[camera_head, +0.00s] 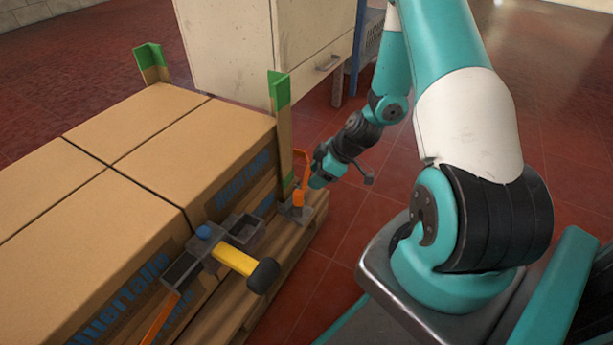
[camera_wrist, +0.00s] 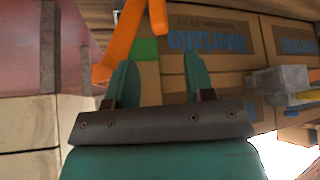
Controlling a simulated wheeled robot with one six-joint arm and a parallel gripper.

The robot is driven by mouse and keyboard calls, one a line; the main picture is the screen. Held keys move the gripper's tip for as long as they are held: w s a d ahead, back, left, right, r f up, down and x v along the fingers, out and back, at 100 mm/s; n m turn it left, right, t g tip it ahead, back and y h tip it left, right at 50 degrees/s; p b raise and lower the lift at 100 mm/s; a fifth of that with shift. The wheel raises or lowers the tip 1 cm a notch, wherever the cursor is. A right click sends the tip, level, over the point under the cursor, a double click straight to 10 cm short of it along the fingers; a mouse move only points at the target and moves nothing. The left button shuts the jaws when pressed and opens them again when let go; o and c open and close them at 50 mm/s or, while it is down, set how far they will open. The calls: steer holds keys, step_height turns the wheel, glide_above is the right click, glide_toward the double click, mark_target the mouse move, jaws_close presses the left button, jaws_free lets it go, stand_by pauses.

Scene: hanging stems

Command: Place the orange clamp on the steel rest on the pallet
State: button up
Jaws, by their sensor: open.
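The orange clamp (camera_head: 298,198) stands upright on the steel rest (camera_head: 297,213), a grey plate at the near right corner of the pallet (camera_head: 268,290). A thin orange bar rises from its body beside the corner post. My gripper (camera_head: 306,180) is close beside the clamp on its right; its fingertips are hard to make out there. In the wrist view my gripper (camera_wrist: 160,78) is open, with nothing seen between its two teal fingers. The orange clamp (camera_wrist: 118,45) shows there beyond the left finger, cut off by the top edge. I cannot tell whether they touch.
Cardboard boxes (camera_head: 130,150) fill the pallet, with green-topped corner posts (camera_head: 280,92). A pale cabinet (camera_head: 265,45) stands behind. The red tiled floor (camera_head: 345,245) is clear beside the pallet.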

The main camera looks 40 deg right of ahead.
steer(key=s+a+r+g+y, duration=0.1)
steer(key=a+r+g, duration=0.2)
steer(key=a+r, duration=1.35)
steer(key=s+a+r+g, duration=0.1)
steer(key=s+a+r, duration=0.3)
steer(key=s+r, duration=0.3)
steer(key=s+a+r+m+g+h, duration=0.1)
steer(key=s+a+r, duration=0.4)
steer(key=s, duration=0.5)
step_height(320, 180, up, 2)
steer(key=shift+s+a+r, duration=0.15)
steer(key=shift+s+r, duration=0.05)
steer(key=shift+r, duration=0.05)
